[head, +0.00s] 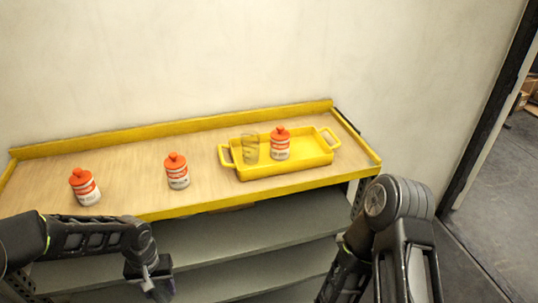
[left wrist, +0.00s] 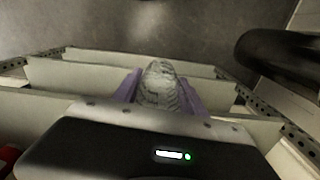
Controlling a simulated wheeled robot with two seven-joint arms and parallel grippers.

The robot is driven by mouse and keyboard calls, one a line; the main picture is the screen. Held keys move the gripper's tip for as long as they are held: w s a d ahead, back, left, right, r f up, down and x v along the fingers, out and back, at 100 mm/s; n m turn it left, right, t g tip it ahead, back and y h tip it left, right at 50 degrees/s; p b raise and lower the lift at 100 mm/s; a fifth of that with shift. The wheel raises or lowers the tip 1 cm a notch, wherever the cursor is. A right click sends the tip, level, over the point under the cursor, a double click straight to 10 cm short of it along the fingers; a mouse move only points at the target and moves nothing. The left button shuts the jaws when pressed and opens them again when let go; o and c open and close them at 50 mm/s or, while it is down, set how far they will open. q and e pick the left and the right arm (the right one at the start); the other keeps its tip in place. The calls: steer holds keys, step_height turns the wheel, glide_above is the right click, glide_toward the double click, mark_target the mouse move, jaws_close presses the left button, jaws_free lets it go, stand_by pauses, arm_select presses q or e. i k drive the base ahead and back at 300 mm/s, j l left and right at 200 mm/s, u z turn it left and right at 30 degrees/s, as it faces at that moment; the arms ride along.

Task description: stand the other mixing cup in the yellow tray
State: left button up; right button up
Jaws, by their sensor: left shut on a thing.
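The yellow tray (head: 310,165) sits at the right end of the bench top. One clear mixing cup (head: 250,147) stands in its left part, beside an orange-lidded can (head: 280,145). My left gripper (head: 158,283) is low, in front of the bench's front edge and left of the tray. In the left wrist view its purple fingers (left wrist: 160,95) are shut on another clear mixing cup (left wrist: 160,80) with dark markings. I cannot make out this held cup clearly in the head view. My right arm shows at lower right, but its gripper is out of view.
Two more orange-lidded cans, one far left (head: 84,187) and one mid-bench (head: 177,171), stand on the wooden bench top (head: 130,175). Yellow rims edge the bench. Grey shelves (head: 240,250) lie below. The bench between the middle can and tray is clear.

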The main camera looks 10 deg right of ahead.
mark_target(307, 150)
steer(key=l+z, duration=0.1)
steer(key=l, duration=0.4)
steer(key=i+l+z, duration=0.15)
steer(key=l, duration=0.4)
steer(key=l+z, duration=0.1)
steer(key=l, duration=0.4)
steer(key=i+l+z, duration=0.1)
steer(key=l, duration=0.4)
